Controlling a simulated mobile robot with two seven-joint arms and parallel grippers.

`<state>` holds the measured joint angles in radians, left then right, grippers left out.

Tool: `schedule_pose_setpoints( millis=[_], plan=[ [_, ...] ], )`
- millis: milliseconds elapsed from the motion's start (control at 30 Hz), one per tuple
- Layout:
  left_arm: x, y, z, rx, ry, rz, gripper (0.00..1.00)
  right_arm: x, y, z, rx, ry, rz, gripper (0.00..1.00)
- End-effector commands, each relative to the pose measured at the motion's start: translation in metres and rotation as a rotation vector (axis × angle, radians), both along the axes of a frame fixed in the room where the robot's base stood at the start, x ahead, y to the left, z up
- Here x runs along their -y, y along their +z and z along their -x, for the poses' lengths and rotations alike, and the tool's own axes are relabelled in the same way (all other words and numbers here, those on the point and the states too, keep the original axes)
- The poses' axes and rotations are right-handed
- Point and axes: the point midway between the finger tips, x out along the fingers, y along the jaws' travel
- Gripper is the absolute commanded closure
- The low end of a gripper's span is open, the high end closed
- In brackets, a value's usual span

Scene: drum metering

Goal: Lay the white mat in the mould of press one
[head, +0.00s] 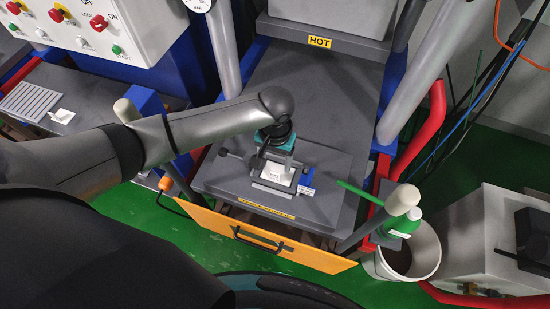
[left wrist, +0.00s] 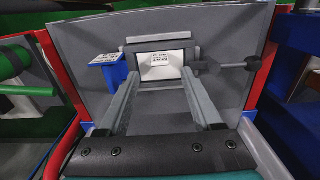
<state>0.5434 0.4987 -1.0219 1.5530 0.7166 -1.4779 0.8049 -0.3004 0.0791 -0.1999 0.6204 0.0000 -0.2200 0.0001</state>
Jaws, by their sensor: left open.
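The white mat (head: 278,173) lies in the rectangular mould (head: 270,189) on the grey plate of the press under the HOT label. In the left wrist view the white mat (left wrist: 162,66), with dark printing on it, looks flat inside the mould's frame. My left gripper (head: 276,164) is over the mould, pointing down, its fingers hiding part of it in the head view. In the left wrist view the left gripper (left wrist: 160,82) is open, its fingertips apart on either side of the mat. Contact with the mat cannot be told. My right gripper is out of view.
A blue labelled block (head: 306,183) sits right beside the mould. An orange front panel (head: 262,240) with a black handle is below the plate. A white bucket (head: 410,258) with a green bottle stands right. Another white piece (head: 62,116) lies on the left bench.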

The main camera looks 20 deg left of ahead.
Motion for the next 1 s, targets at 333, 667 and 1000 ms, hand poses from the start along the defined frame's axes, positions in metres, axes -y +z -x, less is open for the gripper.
schedule_pose_setpoints(
  millis=[333, 667, 1000],
  plan=[
    [0.000, 0.041, 0.000, 0.001, 0.000, 0.001, 0.33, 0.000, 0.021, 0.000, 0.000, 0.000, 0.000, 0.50],
    [0.000, 0.044, 0.000, 0.000, 0.001, 0.001, 0.33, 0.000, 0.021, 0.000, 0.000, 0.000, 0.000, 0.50],
    [0.000, 0.043, 0.000, 0.000, 0.000, 0.000, 0.33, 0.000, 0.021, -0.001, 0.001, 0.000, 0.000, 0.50]
  ],
)
